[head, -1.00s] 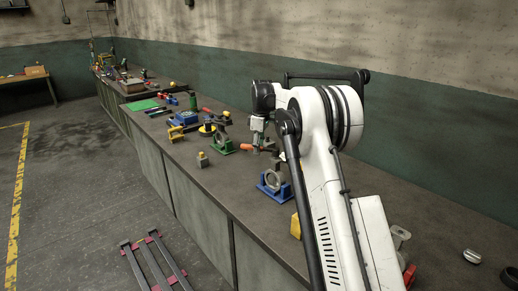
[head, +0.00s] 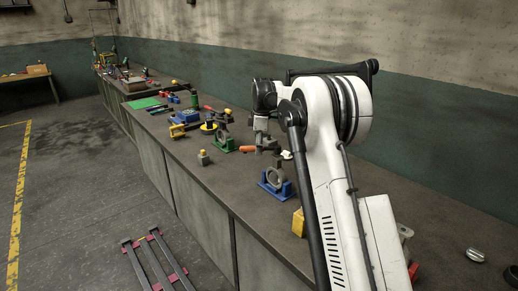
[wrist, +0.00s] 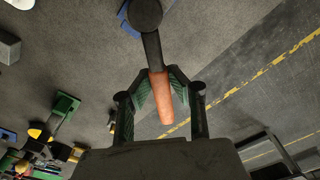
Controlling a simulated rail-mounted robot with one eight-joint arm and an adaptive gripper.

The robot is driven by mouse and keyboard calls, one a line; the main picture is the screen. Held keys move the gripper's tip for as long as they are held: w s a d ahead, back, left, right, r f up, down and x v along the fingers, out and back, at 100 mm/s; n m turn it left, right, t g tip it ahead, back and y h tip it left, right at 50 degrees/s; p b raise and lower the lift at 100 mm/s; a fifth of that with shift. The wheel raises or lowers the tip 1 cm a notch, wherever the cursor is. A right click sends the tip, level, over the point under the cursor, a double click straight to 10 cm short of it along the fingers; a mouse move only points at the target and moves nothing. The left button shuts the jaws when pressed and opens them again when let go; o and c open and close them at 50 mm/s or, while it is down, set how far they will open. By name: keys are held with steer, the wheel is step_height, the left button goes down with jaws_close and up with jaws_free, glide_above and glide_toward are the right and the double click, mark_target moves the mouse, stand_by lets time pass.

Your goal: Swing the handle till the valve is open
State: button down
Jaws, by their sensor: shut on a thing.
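The valve on a blue base (head: 268,186) stands on the bench near my arm, with a grey ring-shaped body (head: 276,176). Its handle, a dark lever with an orange grip (head: 246,150), points left in the head view. In the wrist view the orange grip (wrist: 162,100) lies between my green-padded fingers. My gripper (wrist: 166,86) is shut on it. The lever runs up from the grip to a dark round hub (wrist: 146,14), with a bit of blue base (wrist: 126,22) beside it. The hub hides most of the valve body, so its opening cannot be seen.
A yellow piece (head: 298,222) sits close to my arm. Tools and parts fill the far bench. The right part of the bench is mostly bare.

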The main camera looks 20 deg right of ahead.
steer(key=shift+s+a+n, duration=0.25)
steer(key=shift+s+n, duration=0.5)
steer(key=shift+n, duration=0.45)
steer(key=shift+s+n+b, duration=0.55)
steer(key=shift+s+n, duration=0.4)
steer(key=shift+n, duration=0.55)
steer(key=shift+s+d+n, duration=0.15)
steer(key=shift+s+n, duration=0.8)
steer(key=shift+n, duration=0.55)
steer(key=shift+b, duration=0.3)
steer(key=c, duration=1.5)
jaws_free()
steer(key=shift+c, duration=0.2)
